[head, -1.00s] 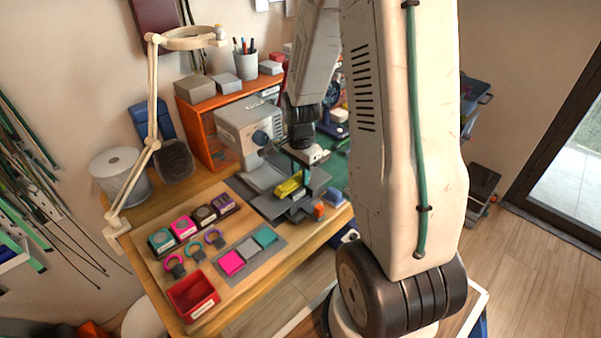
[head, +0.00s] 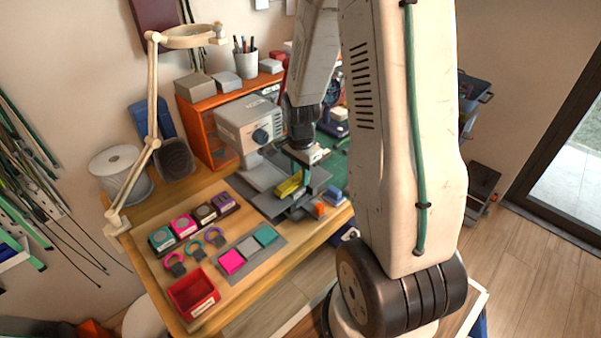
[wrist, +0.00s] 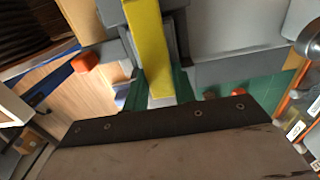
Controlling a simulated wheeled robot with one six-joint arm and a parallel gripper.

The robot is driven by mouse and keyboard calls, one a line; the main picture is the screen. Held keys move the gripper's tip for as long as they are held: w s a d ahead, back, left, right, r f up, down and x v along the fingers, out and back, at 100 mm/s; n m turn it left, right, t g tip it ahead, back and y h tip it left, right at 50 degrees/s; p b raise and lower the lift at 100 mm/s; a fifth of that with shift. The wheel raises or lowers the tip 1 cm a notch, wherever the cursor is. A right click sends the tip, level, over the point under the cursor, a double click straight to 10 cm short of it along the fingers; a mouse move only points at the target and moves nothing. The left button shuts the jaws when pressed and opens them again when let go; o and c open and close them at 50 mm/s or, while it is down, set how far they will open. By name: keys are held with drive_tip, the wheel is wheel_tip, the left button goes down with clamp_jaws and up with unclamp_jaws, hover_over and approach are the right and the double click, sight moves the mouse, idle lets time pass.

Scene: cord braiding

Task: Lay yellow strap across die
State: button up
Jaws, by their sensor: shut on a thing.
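The yellow strap (head: 289,187) shows at the grey press bed, below my gripper. In the wrist view the yellow strap (wrist: 148,45) runs from the top edge down to between my gripper's green fingers. My gripper (wrist: 158,88) is shut on the near end of the strap. In the head view my gripper (head: 303,160) is small and partly hidden by its own wrist. The grey die (wrist: 174,30) lies under and beside the strap. I cannot tell whether the strap touches the die.
The grey press (head: 245,125) stands just behind the die area. An orange block (head: 318,209) sits at the right of the bed. Coloured pads, small rings and a red bin (head: 193,294) fill the table's left front.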

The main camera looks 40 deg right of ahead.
drive_tip(key=o, duration=1)
wheel_tip(320, 180, up, 8)
drive_tip(key=shift+f, duration=0.1)
idle(0.4)
